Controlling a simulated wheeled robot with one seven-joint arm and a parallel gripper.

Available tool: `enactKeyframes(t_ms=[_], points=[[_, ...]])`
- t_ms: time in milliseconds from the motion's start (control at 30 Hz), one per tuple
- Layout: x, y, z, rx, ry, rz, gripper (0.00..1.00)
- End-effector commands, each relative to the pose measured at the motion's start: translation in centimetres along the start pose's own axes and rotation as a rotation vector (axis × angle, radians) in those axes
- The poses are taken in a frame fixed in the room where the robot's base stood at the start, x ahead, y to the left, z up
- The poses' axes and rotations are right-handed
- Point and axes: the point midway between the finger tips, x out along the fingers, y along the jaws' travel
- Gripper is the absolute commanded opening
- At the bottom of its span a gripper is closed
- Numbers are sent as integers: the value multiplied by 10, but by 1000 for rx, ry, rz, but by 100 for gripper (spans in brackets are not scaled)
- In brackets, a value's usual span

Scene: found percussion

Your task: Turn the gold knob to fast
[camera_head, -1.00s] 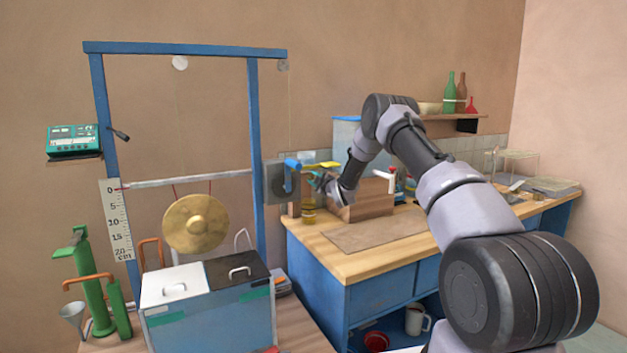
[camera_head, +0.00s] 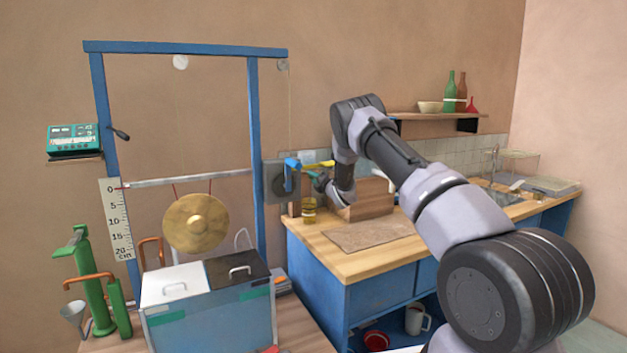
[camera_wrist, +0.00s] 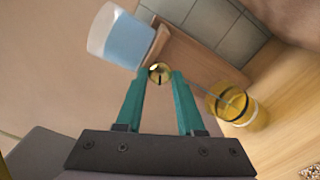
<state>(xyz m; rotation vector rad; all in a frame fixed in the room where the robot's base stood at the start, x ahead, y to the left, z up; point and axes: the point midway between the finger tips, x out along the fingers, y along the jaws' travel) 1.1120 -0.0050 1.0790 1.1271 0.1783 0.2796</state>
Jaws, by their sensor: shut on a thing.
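The gold knob (camera_wrist: 159,73) shows in the wrist view as a small round gold piece with a dark line down its face. It sits between the tips of my gripper's teal fingers (camera_wrist: 160,76), which are shut on it from both sides. In the head view my gripper (camera_head: 320,182) is at the back left of the wooden counter, and the knob is hidden there. I cannot make out any fast marking.
A yellow jar (camera_wrist: 236,104) stands close to my fingers on the right in the wrist view. A blue crank handle (camera_head: 292,166) is left of my gripper. A wooden box (camera_head: 372,200) stands behind and right of it. The mat (camera_head: 368,236) in front is bare.

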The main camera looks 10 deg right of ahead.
Motion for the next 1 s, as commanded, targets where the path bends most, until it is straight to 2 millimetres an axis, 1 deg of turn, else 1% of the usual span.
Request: enactKeyframes(t_ms=[200,400,633,1000], points=[[0,-2,-2,-159,2,-2,0],[0,-2,-1,-261,2,-2,0],[0,-2,-1,-317,2,-2,0],[0,-3,-1,-329,2,-3,0]])
